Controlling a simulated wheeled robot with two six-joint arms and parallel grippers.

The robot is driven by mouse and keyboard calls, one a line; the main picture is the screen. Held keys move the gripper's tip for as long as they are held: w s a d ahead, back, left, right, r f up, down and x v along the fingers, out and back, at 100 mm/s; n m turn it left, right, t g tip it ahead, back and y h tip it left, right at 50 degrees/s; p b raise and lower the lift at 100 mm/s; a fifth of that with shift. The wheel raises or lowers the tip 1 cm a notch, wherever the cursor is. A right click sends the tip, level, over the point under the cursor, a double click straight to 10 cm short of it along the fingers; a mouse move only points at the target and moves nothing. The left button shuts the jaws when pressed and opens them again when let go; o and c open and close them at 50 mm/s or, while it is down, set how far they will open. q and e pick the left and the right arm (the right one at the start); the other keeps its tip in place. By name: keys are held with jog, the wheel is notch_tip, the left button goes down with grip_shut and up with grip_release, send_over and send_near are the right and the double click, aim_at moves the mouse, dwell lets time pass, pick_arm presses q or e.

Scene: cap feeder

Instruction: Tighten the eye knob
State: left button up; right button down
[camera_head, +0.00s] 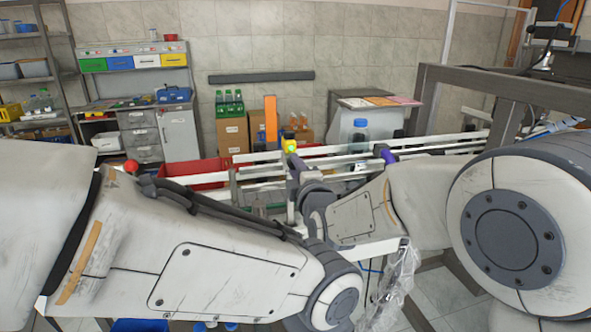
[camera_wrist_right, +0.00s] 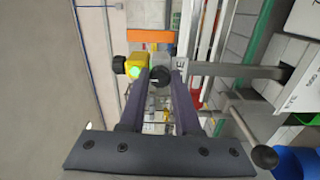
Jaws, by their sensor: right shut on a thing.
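A black round knob (camera_wrist_right: 160,76), which I take as the eye knob, sits between the two fingertips of my right gripper (camera_wrist_right: 161,80) in the right wrist view. The fingers are closed around it, touching its sides. Beside it is a yellow sensor block (camera_wrist_right: 136,66) with a lit green face and a dark cap. In the head view this yellow block (camera_head: 290,146) sits above my right gripper (camera_head: 294,166), at the rail; the knob is too small to make out there.
A red bin (camera_head: 195,172) and an orange upright panel (camera_head: 270,119) are behind. A grey frame (camera_head: 500,85) stands at right. A black ball-ended handle (camera_wrist_right: 265,157) shows low in the wrist view.

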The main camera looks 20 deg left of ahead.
jog(key=shift+n, duration=0.4)
jog(key=c, duration=0.6)
grip_release()
jog(key=b+v, duration=0.2)
jog(key=v, duration=0.8)
jog(key=shift+s+d, duration=0.2)
jog(key=shift+s, duration=0.05)
